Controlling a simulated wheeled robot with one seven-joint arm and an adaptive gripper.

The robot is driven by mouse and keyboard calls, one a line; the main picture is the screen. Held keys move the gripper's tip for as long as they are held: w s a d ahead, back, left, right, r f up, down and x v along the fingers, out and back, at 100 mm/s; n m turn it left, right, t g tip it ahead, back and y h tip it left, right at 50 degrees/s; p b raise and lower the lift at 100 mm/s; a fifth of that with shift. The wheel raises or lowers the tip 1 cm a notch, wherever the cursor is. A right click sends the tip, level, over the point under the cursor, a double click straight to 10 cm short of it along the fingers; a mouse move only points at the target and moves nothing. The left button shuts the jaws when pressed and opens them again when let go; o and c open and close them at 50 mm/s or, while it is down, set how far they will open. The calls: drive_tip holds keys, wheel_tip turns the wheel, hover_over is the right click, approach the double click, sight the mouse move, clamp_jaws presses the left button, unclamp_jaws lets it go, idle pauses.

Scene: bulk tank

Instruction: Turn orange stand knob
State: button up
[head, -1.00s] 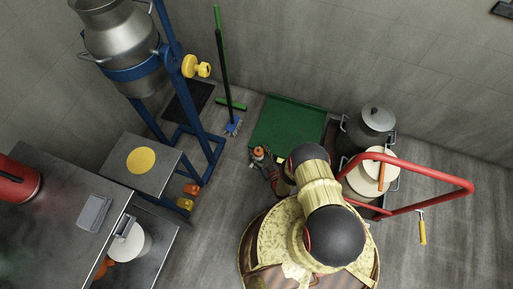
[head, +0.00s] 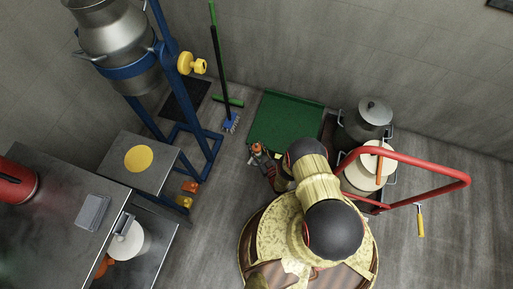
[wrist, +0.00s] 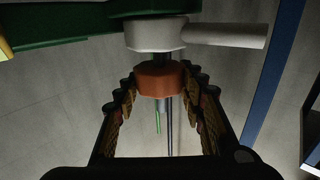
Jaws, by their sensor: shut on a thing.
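The orange knob (wrist: 160,78) is in the middle of the wrist view, below a white hub (wrist: 155,33) with a white lever pointing right. The fingers of my gripper (wrist: 162,100) stand on either side of the knob and are shut on it. In the head view my gripper (head: 267,166) is beyond my arm, over the floor near the green mat. An orange piece (head: 257,148) shows at its tip; the white hub cannot be made out clearly there.
A lidded pot (head: 366,122) and red rail (head: 420,163) are right. A steel bench is left.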

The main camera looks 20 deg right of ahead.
sight(257, 147)
drive_tip(key=shift+w+d+n+y, duration=0.1)
drive_tip(key=shift+n+y, duration=0.5)
drive_tip(key=shift+y, duration=0.3)
drive_tip(key=shift+n+g+y, duration=1.3)
drive_tip(key=shift+n+y, duration=0.5)
drive_tip(key=shift+y, duration=0.6)
drive_tip(key=o, duration=1.2)
drive_tip(key=shift+c, duration=0.2)
drive_tip(key=shift+r, duration=0.15)
drive_tip(key=shift+r, duration=4.85)
